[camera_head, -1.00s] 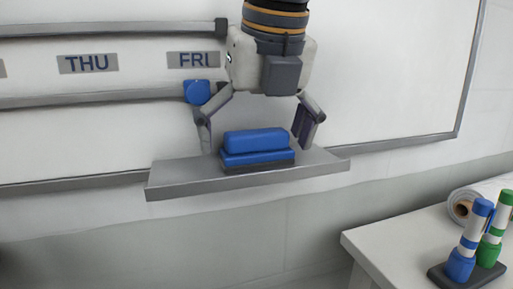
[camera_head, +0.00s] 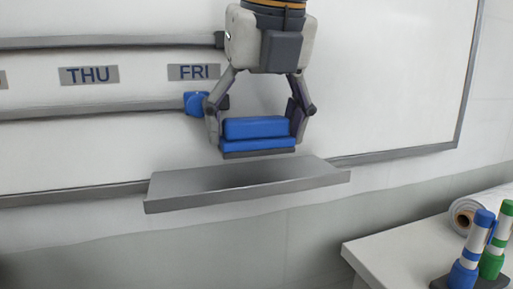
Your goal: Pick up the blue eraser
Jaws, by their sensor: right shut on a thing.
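The blue eraser (camera_head: 257,134) is a two-tiered blue block with a dark underside. My right gripper (camera_head: 258,122) comes down from the top and is shut on the eraser, with one finger at each end. The eraser hangs level, a little above the grey ledge (camera_head: 300,181), with a gap between them. My left gripper is not in view.
The whiteboard (camera_head: 390,85) with rails and THU and FRI labels is behind. A blue knob (camera_head: 195,103) sits on a rail left of the gripper. A white table (camera_head: 400,252) at lower right bears a blue marker (camera_head: 475,243), a green marker (camera_head: 496,245) and a roll (camera_head: 467,219).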

